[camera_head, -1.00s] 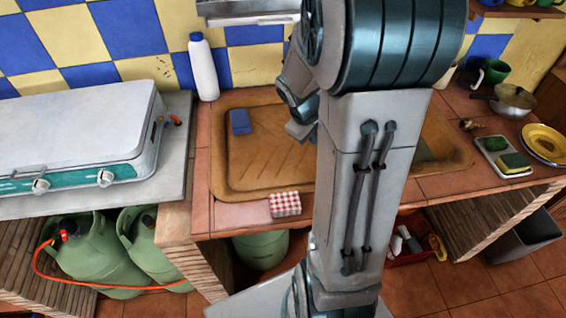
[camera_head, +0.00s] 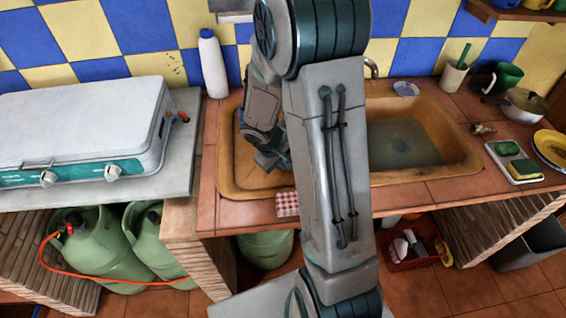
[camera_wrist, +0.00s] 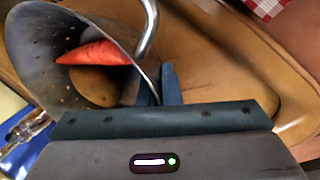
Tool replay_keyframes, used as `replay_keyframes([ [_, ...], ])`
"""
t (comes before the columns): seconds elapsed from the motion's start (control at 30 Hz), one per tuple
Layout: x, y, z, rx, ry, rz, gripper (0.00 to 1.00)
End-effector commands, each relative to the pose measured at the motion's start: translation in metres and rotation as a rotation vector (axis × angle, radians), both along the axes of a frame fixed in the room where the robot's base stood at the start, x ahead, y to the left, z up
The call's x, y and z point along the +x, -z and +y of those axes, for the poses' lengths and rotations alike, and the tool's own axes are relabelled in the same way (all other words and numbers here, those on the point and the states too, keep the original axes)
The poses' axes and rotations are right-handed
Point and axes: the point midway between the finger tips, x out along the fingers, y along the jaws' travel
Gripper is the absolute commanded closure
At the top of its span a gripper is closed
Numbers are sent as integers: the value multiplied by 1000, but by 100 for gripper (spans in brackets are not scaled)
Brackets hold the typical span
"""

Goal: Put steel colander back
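The steel colander (camera_wrist: 65,22) fills the upper left of the wrist view, tilted in the picture, with small holes in its wall. In the head view, my gripper (camera_head: 270,160) is low over the left side of the sink unit. The colander cannot be made out there behind my arm.
The brown sink (camera_head: 228,180) has a basin of water at right. A white bottle (camera_head: 213,65) stands behind, and a stove (camera_head: 80,125) at left. Cup, pot and sponge tray (camera_head: 515,165) crowd the right.

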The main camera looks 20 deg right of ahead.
Motion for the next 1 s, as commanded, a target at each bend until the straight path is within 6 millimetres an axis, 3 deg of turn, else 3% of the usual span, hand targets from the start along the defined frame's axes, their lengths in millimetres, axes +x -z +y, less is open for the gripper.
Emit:
replay_keyframes([
  [0.3,0,3,0,-1,0,-1,100],
  [0.4,0,2,0,0,0,-1,74],
  [0.77,0,-1,0,0,0,-1,74],
  [1.0,-3,-34,10,0,-1,-6,74],
])
